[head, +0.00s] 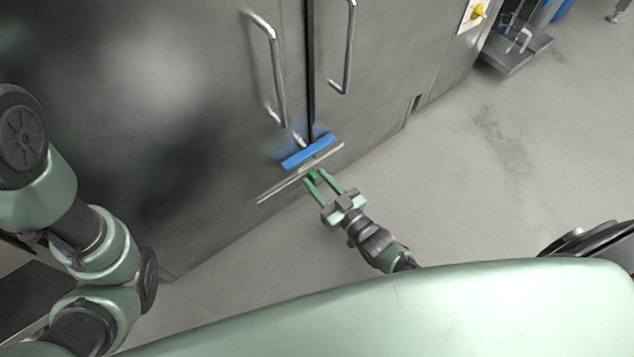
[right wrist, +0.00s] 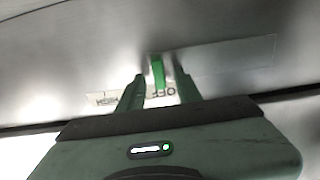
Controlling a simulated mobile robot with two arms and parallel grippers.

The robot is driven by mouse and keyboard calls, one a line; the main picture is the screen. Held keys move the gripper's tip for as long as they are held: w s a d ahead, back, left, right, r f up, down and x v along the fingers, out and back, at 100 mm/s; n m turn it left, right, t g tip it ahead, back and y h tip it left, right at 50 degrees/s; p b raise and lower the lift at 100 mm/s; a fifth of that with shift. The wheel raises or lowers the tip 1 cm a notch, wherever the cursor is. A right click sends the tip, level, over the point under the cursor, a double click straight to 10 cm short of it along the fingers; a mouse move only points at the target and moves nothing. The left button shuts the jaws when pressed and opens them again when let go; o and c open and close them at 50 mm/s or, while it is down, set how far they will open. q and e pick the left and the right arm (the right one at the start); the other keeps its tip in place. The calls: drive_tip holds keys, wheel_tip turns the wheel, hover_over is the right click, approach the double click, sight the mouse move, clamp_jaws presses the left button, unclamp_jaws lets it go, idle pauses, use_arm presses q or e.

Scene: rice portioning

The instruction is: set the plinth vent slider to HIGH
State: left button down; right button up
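The vent slider's green tab (head: 313,177) stands out from a thin strip low on the steel cabinet front. In the right wrist view the green tab (right wrist: 158,73) is upright between my fingers, with a gap showing on either side. A label reading OFF (right wrist: 160,93) shows between the fingers, upside down. What seems to be the HIGH label (right wrist: 103,98) lies further left, beyond the left finger. My right gripper (head: 318,182) is open around the tab; it also shows in the right wrist view (right wrist: 158,82). My left arm is at the left; its gripper is out of view.
The cabinet doors (head: 200,110) have long metal handles (head: 348,50) above. A blue bar (head: 308,152) sits just above the slider strip. Grey floor (head: 480,150) is clear to the right. A metal platform (head: 515,55) stands at the upper right.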

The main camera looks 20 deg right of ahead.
drive_tip(key=shift+w+a, duration=0.1)
drive_tip(key=shift+w, duration=0.15)
drive_tip(key=shift+c, duration=0.3)
clamp_jaws()
idle(1.0)
